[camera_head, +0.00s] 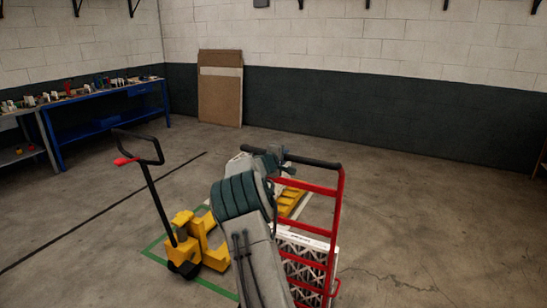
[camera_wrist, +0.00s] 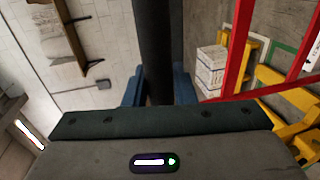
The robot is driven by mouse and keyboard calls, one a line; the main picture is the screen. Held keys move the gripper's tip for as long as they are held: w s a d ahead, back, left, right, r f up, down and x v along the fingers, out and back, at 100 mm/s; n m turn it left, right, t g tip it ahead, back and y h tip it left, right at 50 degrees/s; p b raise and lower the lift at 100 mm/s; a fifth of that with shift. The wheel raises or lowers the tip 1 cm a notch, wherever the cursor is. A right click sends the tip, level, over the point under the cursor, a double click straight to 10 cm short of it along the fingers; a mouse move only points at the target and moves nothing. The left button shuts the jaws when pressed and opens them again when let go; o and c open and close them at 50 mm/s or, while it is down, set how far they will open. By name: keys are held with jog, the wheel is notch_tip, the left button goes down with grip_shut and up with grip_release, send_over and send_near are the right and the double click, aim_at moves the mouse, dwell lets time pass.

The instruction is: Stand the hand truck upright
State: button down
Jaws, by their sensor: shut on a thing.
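The hand truck (camera_head: 339,205) has a red tube frame and a black padded top handle (camera_head: 312,162). It stands at the middle right of the head view, its frame steep; I cannot tell whether it is fully upright. Boxed filters (camera_head: 302,265) with white frames and dark zigzag faces show behind its red bars. My gripper (camera_head: 274,160) is at the handle's left part, partly hidden by my arm. In the wrist view the black handle (camera_wrist: 155,40) runs between my blue fingers (camera_wrist: 158,90), which are shut on it. The truck's base and wheels are largely hidden or out of view.
A yellow pallet jack (camera_head: 184,246) with a raised black handle stands close on the left, inside a green floor outline. White boxes (camera_wrist: 210,68) show in the wrist view. A blue workbench (camera_head: 105,107) and leaning panels (camera_head: 220,95) are at the back. The floor at right is clear.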

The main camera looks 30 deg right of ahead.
jog(key=shift+w+r, duration=0.1)
jog(key=shift+w, duration=0.05)
jog(key=shift+d+r, duration=0.1)
jog(key=shift+d, duration=0.25)
jog(key=c, duration=1.5)
grip_release()
jog(key=shift+d, duration=0.1)
jog(key=shift+o, duration=1.2)
jog(key=shift+w+d+f, duration=0.15)
jog(key=shift+d+f, duration=0.1)
jog(key=shift+d, duration=0.3)
jog(key=shift+a+r, duration=0.15)
jog(key=shift+a, duration=0.35)
jog(key=shift+a+b, duration=0.35)
jog(key=shift+b, duration=0.05)
jog(key=b+v, duration=0.5)
jog(key=v, duration=0.7)
jog(key=shift+s, duration=0.5)
jog(key=shift+a, duration=0.1)
